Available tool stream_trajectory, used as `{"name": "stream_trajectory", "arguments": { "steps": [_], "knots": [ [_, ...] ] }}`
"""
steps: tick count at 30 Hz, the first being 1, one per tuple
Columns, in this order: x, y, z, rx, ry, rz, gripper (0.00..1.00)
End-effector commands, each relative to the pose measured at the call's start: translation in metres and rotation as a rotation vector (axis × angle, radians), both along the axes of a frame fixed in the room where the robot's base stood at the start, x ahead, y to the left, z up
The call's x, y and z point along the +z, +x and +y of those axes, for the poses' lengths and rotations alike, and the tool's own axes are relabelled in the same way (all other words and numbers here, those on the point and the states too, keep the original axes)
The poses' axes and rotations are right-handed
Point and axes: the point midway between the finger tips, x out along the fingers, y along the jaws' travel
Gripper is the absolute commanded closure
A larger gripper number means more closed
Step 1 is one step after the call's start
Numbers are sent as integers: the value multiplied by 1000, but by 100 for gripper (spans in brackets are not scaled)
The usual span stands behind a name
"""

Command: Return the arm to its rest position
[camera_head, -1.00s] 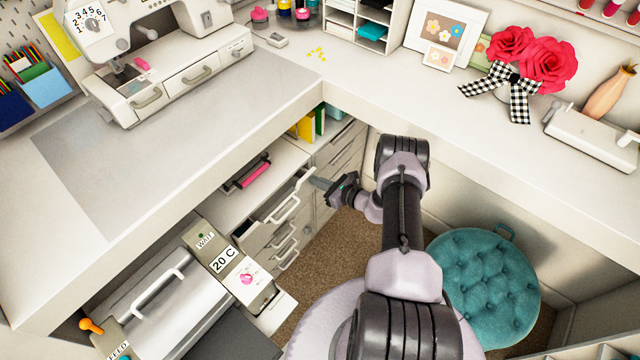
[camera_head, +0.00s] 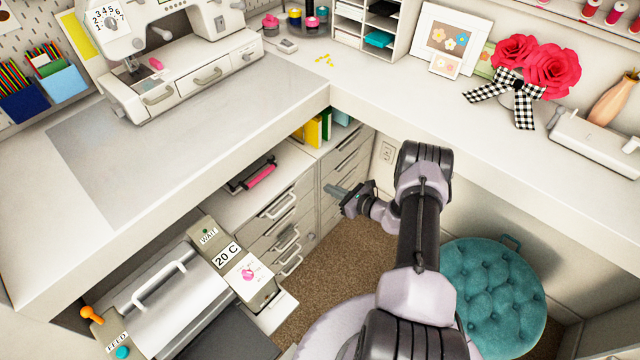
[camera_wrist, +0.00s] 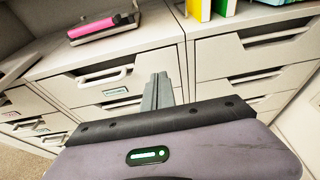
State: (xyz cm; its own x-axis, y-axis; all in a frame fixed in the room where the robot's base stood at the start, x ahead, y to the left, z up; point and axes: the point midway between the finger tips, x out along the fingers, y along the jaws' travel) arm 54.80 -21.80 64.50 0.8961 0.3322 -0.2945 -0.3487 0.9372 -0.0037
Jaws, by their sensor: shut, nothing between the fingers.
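My gripper (camera_head: 333,189) is at the end of my arm, below the desk level in the corner gap, pointing left toward the white drawer units. In the wrist view my gripper (camera_wrist: 158,82) has its grey fingers together, shut with nothing between them. The fingertips appear in front of the drawer fronts; whether they touch is hard to tell, but a gap seems to show in the head view. My arm reaches up from the bottom of the head view.
White drawers (camera_head: 290,230) stand left of my gripper, all looking closed. A pink-handled tool (camera_wrist: 100,28) lies on top. The white desktop (camera_head: 270,110) overhangs. A teal tufted stool (camera_head: 487,295) stands right of my arm. Brown carpet (camera_head: 335,255) is free below.

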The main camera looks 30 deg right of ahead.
Motion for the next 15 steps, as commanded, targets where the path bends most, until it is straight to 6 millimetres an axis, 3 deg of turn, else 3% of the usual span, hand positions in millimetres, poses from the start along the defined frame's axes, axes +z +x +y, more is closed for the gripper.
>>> {"name": "stream_trajectory", "arguments": {
  "steps": [1, 7, 13, 15],
  "knots": [
    [11, -13, -5, -3, 3, 2, 100],
    [19, -47, -17, 0, 0, 1, 100],
    [20, -54, -19, 3, -1, 1, 100],
    [33, -47, -15, 40, -20, -6, 100]
  ]
}}
